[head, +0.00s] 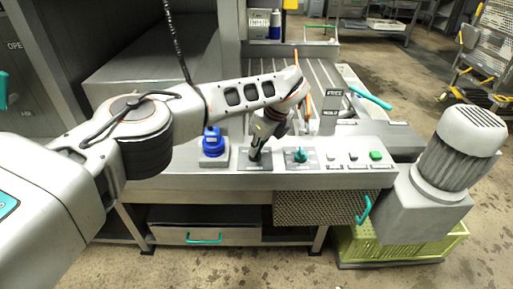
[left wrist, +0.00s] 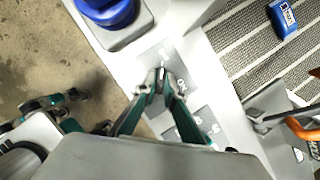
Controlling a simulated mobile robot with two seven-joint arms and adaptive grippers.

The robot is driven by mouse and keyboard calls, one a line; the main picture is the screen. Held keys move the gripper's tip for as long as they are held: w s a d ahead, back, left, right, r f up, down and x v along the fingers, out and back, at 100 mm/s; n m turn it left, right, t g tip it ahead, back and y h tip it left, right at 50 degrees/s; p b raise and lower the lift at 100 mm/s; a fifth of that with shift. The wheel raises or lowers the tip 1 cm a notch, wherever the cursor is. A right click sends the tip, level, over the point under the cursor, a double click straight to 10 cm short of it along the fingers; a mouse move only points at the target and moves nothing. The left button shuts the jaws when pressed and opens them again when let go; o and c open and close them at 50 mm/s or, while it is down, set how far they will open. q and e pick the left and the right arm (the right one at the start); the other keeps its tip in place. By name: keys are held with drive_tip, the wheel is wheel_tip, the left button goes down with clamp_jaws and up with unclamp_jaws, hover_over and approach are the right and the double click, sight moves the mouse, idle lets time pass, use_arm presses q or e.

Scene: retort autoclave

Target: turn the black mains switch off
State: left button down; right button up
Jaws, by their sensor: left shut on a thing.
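The black mains switch (head: 256,157) sits on a grey plate on the sloped control panel, between a blue knob and a teal knob. It is mostly covered by my left gripper (head: 257,152), which reaches down on it from above. In the left wrist view my left gripper (left wrist: 160,88) has its fingertips closed around the switch's grip, over a plate with pale markings (left wrist: 163,57). The switch's exact angle is hard to read. What looks like my right gripper (left wrist: 58,102) shows small at the lower left of the left wrist view, away from the panel.
The blue knob (head: 212,142) is close left of the switch, and the teal knob (head: 300,155) close right. Push buttons, one green (head: 376,155), lie further right. A finned grey motor (head: 455,145) stands at the right. A slatted conveyor bed (head: 315,80) lies behind.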

use_arm(q)
drive_tip(key=c, duration=2.1)
unclamp_jaws()
drive_tip(key=shift+f, duration=0.1)
drive_tip(key=shift+c, duration=0.2)
drive_tip(key=shift+s+d+r, duration=0.1)
drive_tip(key=shift+r, duration=0.3)
drive_tip(key=v, duration=0.7)
drive_tip(key=shift+r, duration=0.2)
use_arm(e)
drive_tip(key=shift+s+a+f, duration=0.1)
drive_tip(key=shift+s+f, duration=0.05)
drive_tip(key=shift+s, duration=0.05)
use_arm(q)
drive_tip(key=shift+s+d, duration=0.1)
